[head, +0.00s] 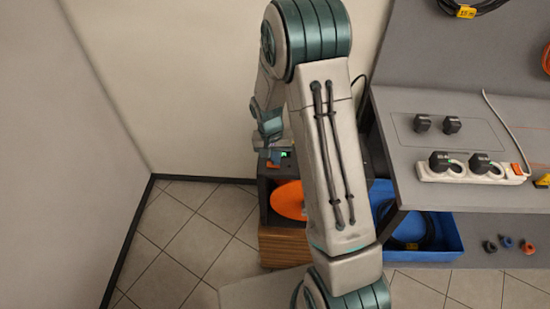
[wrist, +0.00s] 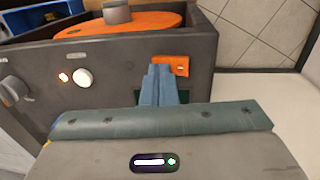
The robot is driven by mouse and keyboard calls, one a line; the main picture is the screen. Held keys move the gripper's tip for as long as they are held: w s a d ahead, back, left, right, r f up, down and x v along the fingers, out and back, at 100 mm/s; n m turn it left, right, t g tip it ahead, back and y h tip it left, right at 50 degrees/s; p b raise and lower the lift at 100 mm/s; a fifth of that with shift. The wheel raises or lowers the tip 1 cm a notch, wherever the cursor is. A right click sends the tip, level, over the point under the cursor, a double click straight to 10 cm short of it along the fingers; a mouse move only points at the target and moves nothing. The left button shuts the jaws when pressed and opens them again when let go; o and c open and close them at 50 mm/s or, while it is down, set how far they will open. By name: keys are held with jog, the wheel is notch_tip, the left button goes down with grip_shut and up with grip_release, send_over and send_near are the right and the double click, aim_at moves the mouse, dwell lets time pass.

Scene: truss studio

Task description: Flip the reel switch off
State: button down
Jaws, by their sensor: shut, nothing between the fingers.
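The reel is an orange disc (wrist: 120,25) with a grey hub, set in a dark grey box (wrist: 115,62). In the head view the orange disc (head: 287,200) shows left of my arm. On the box's face in the wrist view is an orange switch part (wrist: 182,65), partly covered by my fingers. My gripper (wrist: 160,72) is shut and empty, its blue fingertips at the left side of that orange part. I cannot tell whether they touch it. The switch's position is hidden.
A dark knob (wrist: 14,88) is at the box's left end. In the head view a grey workbench (head: 430,180) with a white power strip (head: 470,173) stands right of my arm. A blue bin (head: 450,235) lies below. The tiled floor (head: 180,225) at left is clear.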

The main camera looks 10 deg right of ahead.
jog(key=shift+s+f, duration=0.1)
jog(key=shift+f, duration=0.1)
jog(key=shift+w+a, duration=0.3)
jog(key=shift+a, duration=0.65)
jog(key=shift+d+r, duration=0.1)
jog(key=shift+r, duration=0.1)
jog(key=shift+r, duration=0.25)
notch_tip(320, 180, up, 13)
jog(key=a, duration=0.1)
jog(key=shift+w+a+r, duration=0.15)
jog(key=shift+w+a, duration=0.1)
jog(key=shift+a, duration=0.1)
